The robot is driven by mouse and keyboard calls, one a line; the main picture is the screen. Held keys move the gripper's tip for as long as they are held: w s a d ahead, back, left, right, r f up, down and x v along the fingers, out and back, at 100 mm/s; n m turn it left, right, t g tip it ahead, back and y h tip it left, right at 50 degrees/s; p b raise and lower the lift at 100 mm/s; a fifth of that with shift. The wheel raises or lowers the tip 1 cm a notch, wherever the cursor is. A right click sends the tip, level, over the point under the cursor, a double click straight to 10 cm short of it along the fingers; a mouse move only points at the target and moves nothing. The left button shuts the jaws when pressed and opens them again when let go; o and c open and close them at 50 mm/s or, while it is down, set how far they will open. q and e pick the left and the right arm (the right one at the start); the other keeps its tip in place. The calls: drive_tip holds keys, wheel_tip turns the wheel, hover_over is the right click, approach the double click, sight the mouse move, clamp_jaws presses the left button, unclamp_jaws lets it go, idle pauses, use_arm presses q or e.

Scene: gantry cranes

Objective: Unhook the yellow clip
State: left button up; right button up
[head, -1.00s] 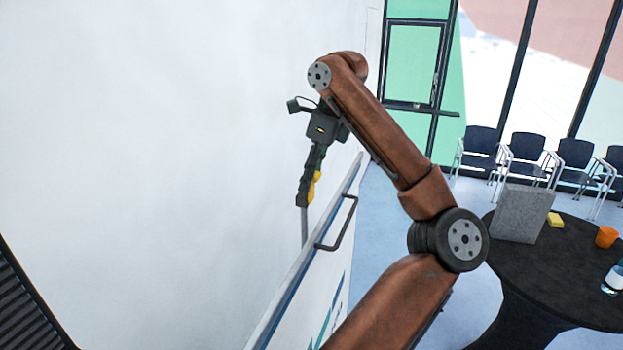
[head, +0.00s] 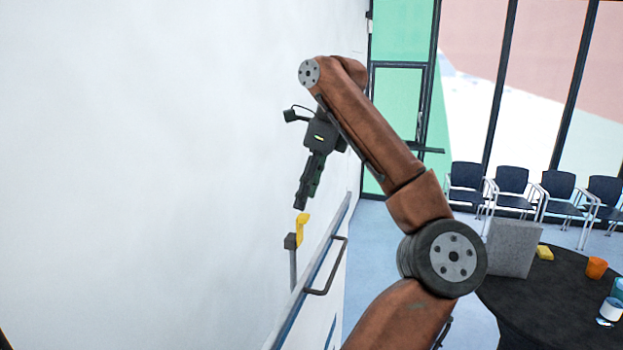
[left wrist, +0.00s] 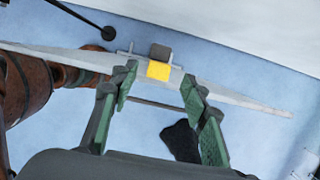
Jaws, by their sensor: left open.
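The yellow clip (head: 302,230) stands upright beside a dark block on a thin grey post, close to the white wall. In the left wrist view the clip (left wrist: 158,70) shows as a yellow patch beyond and between the fingertips, in front of a dark block. How the clip is hooked is too small to tell. My right gripper is not in view.
A white panel (head: 328,262) with a dark handle (head: 327,272) stands just right of the clip. The white wall (head: 150,180) is at left. A round black table (head: 550,295) bears a grey block (head: 512,248) and an orange cup (head: 596,267). Several chairs line the windows.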

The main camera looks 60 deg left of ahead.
use_arm(q)
drive_tip(key=shift+v, duration=2.1)
drive_tip(key=shift+a, duration=0.1)
